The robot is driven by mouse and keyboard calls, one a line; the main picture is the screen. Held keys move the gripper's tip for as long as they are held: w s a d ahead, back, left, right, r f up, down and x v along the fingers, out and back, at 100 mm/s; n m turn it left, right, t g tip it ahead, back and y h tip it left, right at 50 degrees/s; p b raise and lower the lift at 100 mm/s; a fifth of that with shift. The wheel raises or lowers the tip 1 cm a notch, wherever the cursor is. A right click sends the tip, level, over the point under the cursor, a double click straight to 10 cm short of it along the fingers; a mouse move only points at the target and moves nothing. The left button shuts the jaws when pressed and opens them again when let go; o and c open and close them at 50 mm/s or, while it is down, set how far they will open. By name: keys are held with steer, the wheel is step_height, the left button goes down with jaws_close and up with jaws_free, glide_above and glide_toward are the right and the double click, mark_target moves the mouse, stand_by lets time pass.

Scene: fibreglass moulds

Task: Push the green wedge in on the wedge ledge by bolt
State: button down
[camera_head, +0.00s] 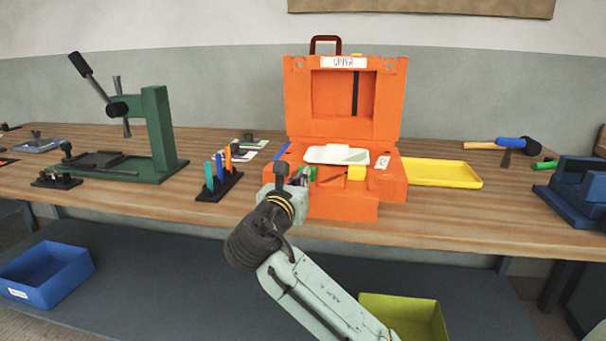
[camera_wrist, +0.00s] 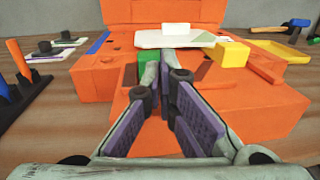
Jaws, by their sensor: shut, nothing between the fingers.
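The orange mould's lower half (camera_head: 340,205) lies on the bench, with its upright half (camera_head: 296,104) labelled "UPPER" behind it. My gripper (camera_head: 303,173) is over the left front of the lower half, its fingers shut and empty. In the wrist view, the fingertips (camera_wrist: 158,62) meet just above the orange front ledge (camera_wrist: 235,110). A small green piece, probably the green wedge (camera_head: 313,172), shows at the fingertips in the head view. The fingers mostly hide it, so I cannot tell how deep it sits or whether they touch. I cannot make out the bolt.
A yellow block (camera_head: 356,173) and a blue strip (camera_head: 283,151) are on the mould's edges. A white-green panel (camera_head: 336,154) lies in it. A tool rack (camera_head: 219,186) stands left, a yellow tray (camera_head: 440,173) right. A green press (camera_head: 160,135) is farther left.

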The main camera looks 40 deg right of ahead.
steer(key=shift+w+d, duration=0.4)
steer(key=shift+d, duration=0.1)
steer(key=shift+x, duration=1.85)
steer(key=shift+a, duration=0.15)
